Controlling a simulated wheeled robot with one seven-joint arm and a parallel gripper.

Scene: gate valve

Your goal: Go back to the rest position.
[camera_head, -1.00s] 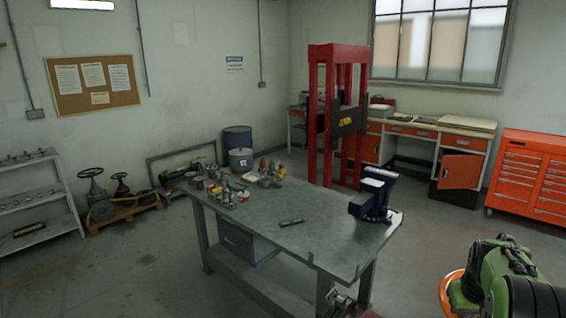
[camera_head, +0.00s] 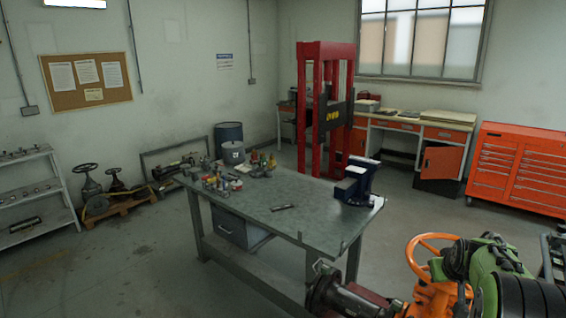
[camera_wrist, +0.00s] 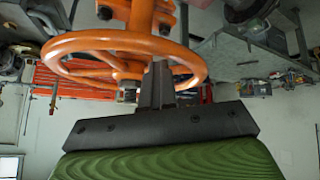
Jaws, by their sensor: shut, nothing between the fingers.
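The orange handwheel (camera_head: 408,257) of the gate valve stands at the lower right in the head view, partly covered by my green and black arm. In the wrist view, the handwheel (camera_wrist: 75,42) fills the upper middle, with its orange yoke behind it. My gripper (camera_wrist: 157,68) is shut and empty, its dark fingers upright in front of the wheel and overlapping its rim in the picture. I cannot tell whether they touch it. In the head view the fingers are hidden.
A workbench (camera_head: 262,222) with a blue vise (camera_head: 362,180) stands left of the valve. A dark flanged pipe (camera_head: 340,297) lies low near the bench's front leg. A red press (camera_head: 326,110) and orange tool cabinet (camera_head: 520,168) stand behind. Open floor lies right of the bench.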

